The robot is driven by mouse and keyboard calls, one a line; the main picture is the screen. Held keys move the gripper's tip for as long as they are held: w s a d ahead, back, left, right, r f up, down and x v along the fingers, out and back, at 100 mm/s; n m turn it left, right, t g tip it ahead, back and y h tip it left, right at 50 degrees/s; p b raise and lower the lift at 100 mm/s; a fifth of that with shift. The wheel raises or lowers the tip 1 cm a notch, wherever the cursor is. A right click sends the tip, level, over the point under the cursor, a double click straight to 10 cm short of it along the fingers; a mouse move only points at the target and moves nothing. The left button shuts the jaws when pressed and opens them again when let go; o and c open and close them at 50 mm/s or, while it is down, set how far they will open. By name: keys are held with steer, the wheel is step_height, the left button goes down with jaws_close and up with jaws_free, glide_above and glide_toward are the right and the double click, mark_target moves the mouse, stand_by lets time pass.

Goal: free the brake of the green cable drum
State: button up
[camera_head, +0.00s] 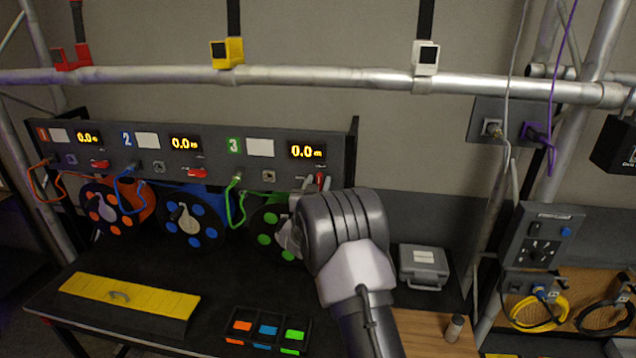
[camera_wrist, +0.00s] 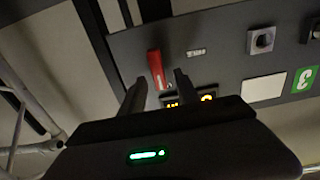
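The green cable drum (camera_head: 264,240) sits under the panel section marked with a green 3 (camera_head: 233,145), partly hidden behind my arm. A green cable (camera_head: 238,205) runs from the panel to it. Its red brake lever (camera_head: 321,180) is at the right end of the panel, partly hidden by my gripper (camera_head: 313,186). In the wrist view the red lever (camera_wrist: 156,68) points roughly along the fingers, tilted slightly. My gripper (camera_wrist: 159,85) is open, with the lever's end between or just beyond its fingertips. I cannot tell whether they touch.
Orange (camera_head: 104,210) and blue (camera_head: 192,222) drums stand to the left; their red levers (camera_head: 100,163) lie flat. A yellow-topped box (camera_head: 130,300), a tray of coloured blocks (camera_head: 250,341) and a grey case (camera_head: 423,265) are on the bench. A metal truss tube (camera_head: 330,79) crosses above.

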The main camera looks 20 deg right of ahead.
jaws_close()
steer(key=shift+w+a+f+n+b, duration=0.2)
steer(key=shift+a+f+n, duration=0.1)
steer(key=shift+n, duration=2.65)
steer(key=shift+w+a+f+n+b, duration=0.15)
steer(key=shift+a+f+n, duration=0.15)
steer(key=shift+n, duration=2.7)
steer(key=shift+w+a+f+n+b, duration=0.2)
steer(key=shift+f+n, duration=0.1)
steer(key=shift+n, duration=2.65)
